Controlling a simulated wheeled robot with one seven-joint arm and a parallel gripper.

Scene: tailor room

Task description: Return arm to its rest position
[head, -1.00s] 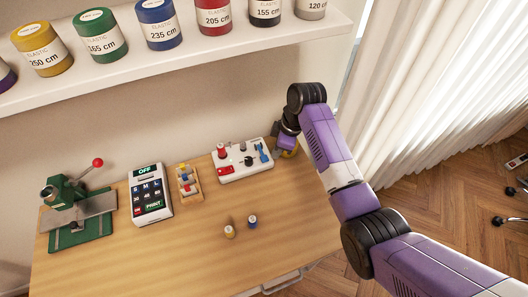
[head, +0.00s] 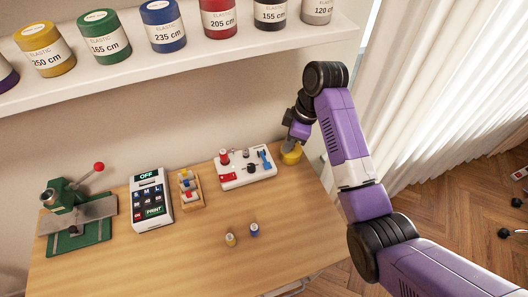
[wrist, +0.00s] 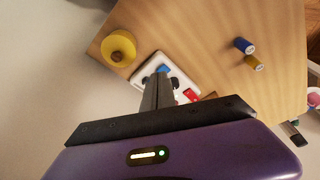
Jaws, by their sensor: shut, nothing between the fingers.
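My gripper (wrist: 157,92) shows in the wrist view with its dark fingers together and nothing between them. In the head view my arm reaches in from the right, and the gripper end (head: 291,141) hangs by the table's back right corner, above a yellow round object (head: 291,154). That object also shows in the wrist view (wrist: 119,47), apart from the fingers. The fingers cannot be made out clearly in the head view.
A white control panel (head: 232,177), a spool rack (head: 188,190), a label printer (head: 151,198) and a green press (head: 78,228) stand on the wooden table (head: 190,262). Two small spools (head: 254,230) stand nearer the front. A shelf (head: 180,62) of elastic rolls hangs above.

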